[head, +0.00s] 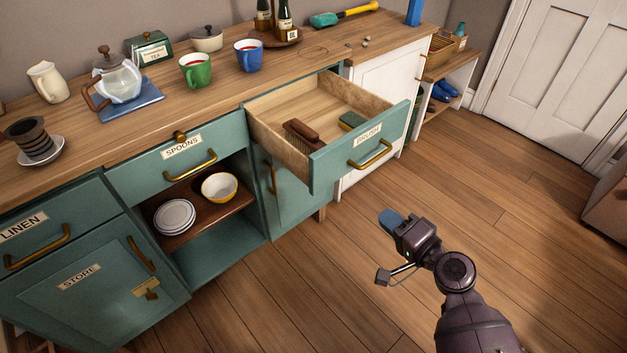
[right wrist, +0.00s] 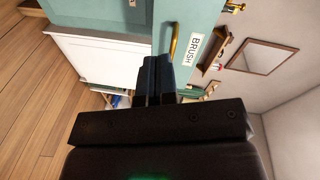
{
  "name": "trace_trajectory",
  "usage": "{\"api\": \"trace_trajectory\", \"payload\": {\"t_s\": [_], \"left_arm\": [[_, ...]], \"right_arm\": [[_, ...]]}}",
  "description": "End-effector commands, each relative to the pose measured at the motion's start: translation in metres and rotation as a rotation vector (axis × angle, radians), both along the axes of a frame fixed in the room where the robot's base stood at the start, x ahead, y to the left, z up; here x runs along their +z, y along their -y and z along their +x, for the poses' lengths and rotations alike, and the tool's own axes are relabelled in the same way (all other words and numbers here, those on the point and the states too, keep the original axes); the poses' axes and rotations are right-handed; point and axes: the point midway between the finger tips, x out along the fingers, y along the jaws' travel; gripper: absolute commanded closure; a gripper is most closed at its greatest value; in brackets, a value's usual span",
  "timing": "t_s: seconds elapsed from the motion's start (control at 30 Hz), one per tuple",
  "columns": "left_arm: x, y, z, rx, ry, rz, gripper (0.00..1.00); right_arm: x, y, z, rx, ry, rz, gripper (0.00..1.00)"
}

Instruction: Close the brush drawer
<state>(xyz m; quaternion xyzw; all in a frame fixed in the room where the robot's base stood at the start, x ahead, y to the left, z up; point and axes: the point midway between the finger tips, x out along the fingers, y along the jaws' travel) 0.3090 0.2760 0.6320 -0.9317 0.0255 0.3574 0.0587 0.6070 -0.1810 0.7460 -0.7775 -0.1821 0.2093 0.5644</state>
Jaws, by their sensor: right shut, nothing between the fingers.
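The brush drawer (head: 345,157) is pulled well out of the teal cabinet. It has a brass handle and a label on its front. A brown brush (head: 300,132) and a green-backed brush (head: 352,121) lie inside it. My right gripper (head: 388,222) is shut and empty, in front of and below the drawer front, apart from it in the head view. In the right wrist view the shut fingers (right wrist: 158,75) point toward the teal drawer front (right wrist: 205,18), whose BRUSH label and handle (right wrist: 174,42) show just beyond them. My left gripper is not in view.
The spoons drawer (head: 150,168) and linen drawer (head: 60,225) are shut. An open shelf below holds plates (head: 174,217) and a yellow bowl (head: 219,187). Mugs, a glass teapot and bottles stand on the counter. The wooden floor (head: 510,200) before the cabinet is clear.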

Motion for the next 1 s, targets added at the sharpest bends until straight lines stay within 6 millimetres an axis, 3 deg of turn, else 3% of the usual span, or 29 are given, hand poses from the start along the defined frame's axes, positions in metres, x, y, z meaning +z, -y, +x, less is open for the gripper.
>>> {"api": "trace_trajectory", "payload": {"t_s": [0.2, 0.43, 1.0], "left_arm": [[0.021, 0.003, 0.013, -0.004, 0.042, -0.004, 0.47], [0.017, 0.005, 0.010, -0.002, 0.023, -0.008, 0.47], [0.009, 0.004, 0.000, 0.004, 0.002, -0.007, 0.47]], "right_arm": [[0.019, -0.007, -0.006, 0.066, -0.040, 0.241, 1.00], [0.021, -0.015, -0.004, 0.095, -0.064, 0.303, 1.00], [0.020, -0.073, 0.069, 0.095, -0.064, 0.300, 1.00]]}}
